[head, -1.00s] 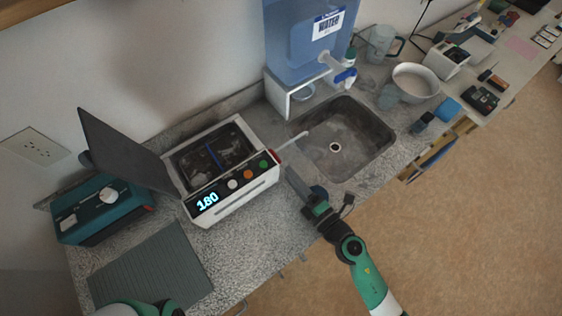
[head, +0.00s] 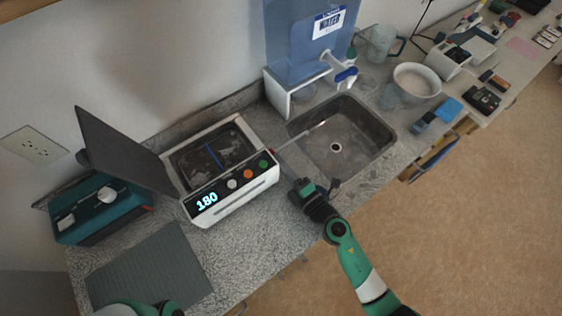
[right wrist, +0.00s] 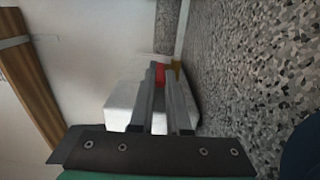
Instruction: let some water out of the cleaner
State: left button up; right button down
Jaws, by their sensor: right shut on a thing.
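The cleaner (head: 240,195) is a white box with its grey lid open, a display reading 180 and several round knobs. My right gripper (head: 284,162) is at its right side; the fingertips (right wrist: 165,72) are around a small red part (right wrist: 160,76), seemingly the drain valve's handle, in the right wrist view. The gripper is shut on it. A brassy piece (right wrist: 176,66) shows beside it. A thin pale line (head: 316,127) reaches from the cleaner's side over the sink (head: 360,165); I cannot tell tube from water. My left arm shows only at the bottom left; its fingers are out of view.
A blue water dispenser (head: 300,45) on a white stand is behind the sink. A teal box (head: 100,215) and a grey ribbed mat (head: 150,270) lie left of the cleaner. A white bowl (head: 416,80) and a pitcher (head: 382,42) are at the right.

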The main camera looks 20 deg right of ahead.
aim_at(273, 151)
jog(key=shift+d, duration=0.1)
jog(key=shift+w+d+n+g+y, duration=0.15)
jog(key=shift+d+n+g+y, duration=0.25)
jog(key=shift+n+y, duration=0.55)
jog(key=shift+w+d+n+g+y, duration=0.15)
jog(key=shift+d+n+g+y, duration=0.3)
jog(key=shift+y, duration=0.8)
jog(key=shift+w+d+f+n+g+y, duration=0.15)
jog(key=shift+n+g+y, duration=0.3)
jog(key=shift+n+y, duration=0.45)
jog(key=n+g+y+b, duration=0.2)
jog(key=b, duration=0.1)
jog(key=w+g+y+b, duration=0.1)
jog(key=shift+d+f+n+y, duration=0.15)
jog(key=shift+d+n+y, duration=0.15)
jog(key=shift+d+n, duration=0.1)
jog(key=shift+w+d+r+n+g+y+b, duration=0.15)
jog(key=shift+n+g+y+b, duration=0.2)
jog(key=shift+g+b, duration=0.25)
jog(key=shift+s+r+n+g+y+b, duration=0.1)
jog(key=shift+n+g+y+b, duration=0.3)
jog(key=shift+b, duration=0.3)
jog(key=c, duration=0.9)
grip_release()
jog(key=shift+w, duration=0.1)
